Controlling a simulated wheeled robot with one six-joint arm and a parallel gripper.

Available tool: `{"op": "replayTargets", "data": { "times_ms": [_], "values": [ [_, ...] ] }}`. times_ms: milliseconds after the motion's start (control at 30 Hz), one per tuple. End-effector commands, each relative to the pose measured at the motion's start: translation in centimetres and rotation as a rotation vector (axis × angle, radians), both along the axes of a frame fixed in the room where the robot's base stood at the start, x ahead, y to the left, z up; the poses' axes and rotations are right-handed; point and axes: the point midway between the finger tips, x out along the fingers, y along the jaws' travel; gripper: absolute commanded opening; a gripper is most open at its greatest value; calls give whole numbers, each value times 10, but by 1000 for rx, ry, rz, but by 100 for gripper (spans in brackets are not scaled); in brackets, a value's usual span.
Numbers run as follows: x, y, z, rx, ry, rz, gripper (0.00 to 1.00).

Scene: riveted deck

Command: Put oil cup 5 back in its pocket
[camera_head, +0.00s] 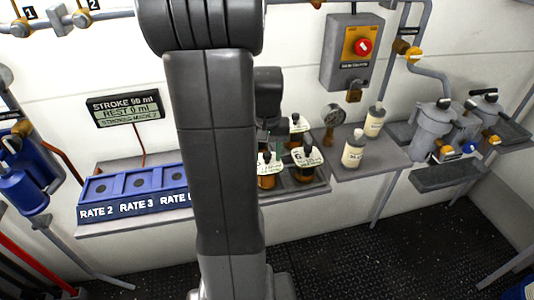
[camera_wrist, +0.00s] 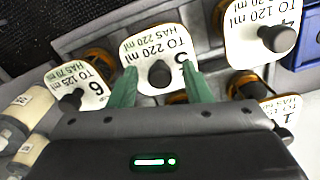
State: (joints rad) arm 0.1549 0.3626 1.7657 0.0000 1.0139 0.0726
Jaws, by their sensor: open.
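Oil cup 5 (camera_wrist: 159,48) has a white tag reading "TO 220 ml, HAS 220 ml" and a dark knob, seen from above in the wrist view. My gripper (camera_wrist: 161,86) is open, with its green fingers on either side of that knob; I cannot tell whether they touch it. In the head view an amber cup, likely cup 5 (camera_head: 267,181), stands in the tray (camera_head: 314,187) partly behind my arm.
Cup 6 (camera_wrist: 78,86), cup 4 (camera_wrist: 262,28) and cup 1 (camera_wrist: 275,115) stand close around. The blue rate block (camera_head: 135,190) is left of the tray.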

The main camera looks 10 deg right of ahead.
Motion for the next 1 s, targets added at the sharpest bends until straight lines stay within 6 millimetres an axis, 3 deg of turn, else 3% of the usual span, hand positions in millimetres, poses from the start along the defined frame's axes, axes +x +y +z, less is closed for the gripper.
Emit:
{"op": "replayTargets", "data": {
  "times_ms": [300, 500, 700, 1000],
  "values": [
    [1, 0, 67, -2, -7, 0, 44],
    [1, 0, 100, -1, -4, 0, 44],
    [0, 0, 114, 0, -1, 0, 44],
    [0, 0, 114, 0, -1, 0, 44]
  ]
}}
